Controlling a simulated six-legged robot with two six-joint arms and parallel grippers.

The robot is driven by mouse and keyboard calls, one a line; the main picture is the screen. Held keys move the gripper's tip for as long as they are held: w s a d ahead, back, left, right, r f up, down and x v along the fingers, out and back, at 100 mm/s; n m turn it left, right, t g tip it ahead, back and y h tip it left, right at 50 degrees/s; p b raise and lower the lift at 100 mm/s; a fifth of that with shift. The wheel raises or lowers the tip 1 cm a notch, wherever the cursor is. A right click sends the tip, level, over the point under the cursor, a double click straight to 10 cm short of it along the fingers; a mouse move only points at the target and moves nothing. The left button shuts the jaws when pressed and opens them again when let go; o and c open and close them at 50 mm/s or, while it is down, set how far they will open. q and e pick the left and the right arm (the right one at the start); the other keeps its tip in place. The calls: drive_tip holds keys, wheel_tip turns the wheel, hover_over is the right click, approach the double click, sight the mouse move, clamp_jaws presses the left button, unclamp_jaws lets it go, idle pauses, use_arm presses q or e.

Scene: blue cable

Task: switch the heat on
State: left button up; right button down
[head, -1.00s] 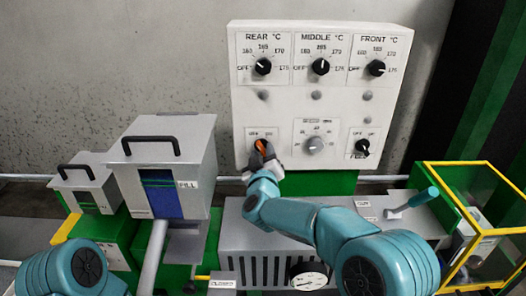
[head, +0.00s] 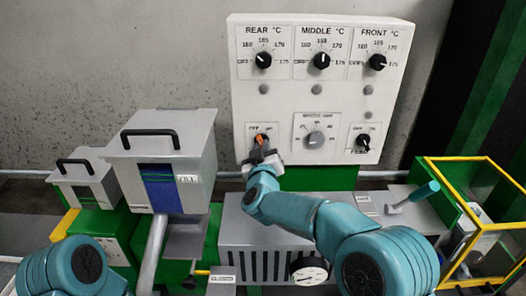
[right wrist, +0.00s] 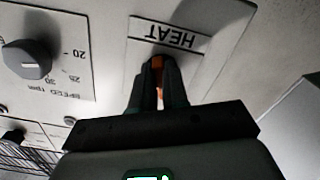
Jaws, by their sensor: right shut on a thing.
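The control panel (head: 290,105) is a white upright box with knobs and switches. The heat switch (head: 260,139) is at its lower left, with a small off/on label above it. My right gripper (head: 263,147) is at this switch. In the right wrist view the HEAT label (right wrist: 167,33) appears upside down, and the dark fingers (right wrist: 157,85) are shut on the orange-red switch handle (right wrist: 157,64). The fingers hide much of the switch, and I cannot read its setting. My left gripper is out of view; only part of my left arm shows at the lower left.
Beside the heat switch is the speed knob (head: 316,139), then the feed switch (head: 363,142). Rear, middle and front temperature knobs are above. A grey lidded box (head: 180,140) stands left. A yellow-framed guard (head: 480,215) and blue-handled lever (head: 418,195) are right.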

drive_tip(key=shift+a+r+m+b, duration=0.15)
drive_tip(key=shift+m+b, duration=1.35)
drive_tip(key=shift+m, duration=1.15)
drive_tip(key=shift+a+f+m+b, duration=0.15)
drive_tip(key=shift+m+b, duration=1.3)
drive_tip(key=shift+m, duration=1.2)
drive_tip(key=shift+r, duration=0.15)
drive_tip(key=c, duration=1.1)
unclamp_jaws()
drive_tip(key=shift+s, duration=0.1)
drive_tip(key=shift+c, duration=0.2)
drive_tip(key=s+b, duration=0.3)
drive_tip(key=s, duration=1.3)
drive_tip(key=shift+s+b, duration=0.25)
drive_tip(key=shift+b, duration=0.15)
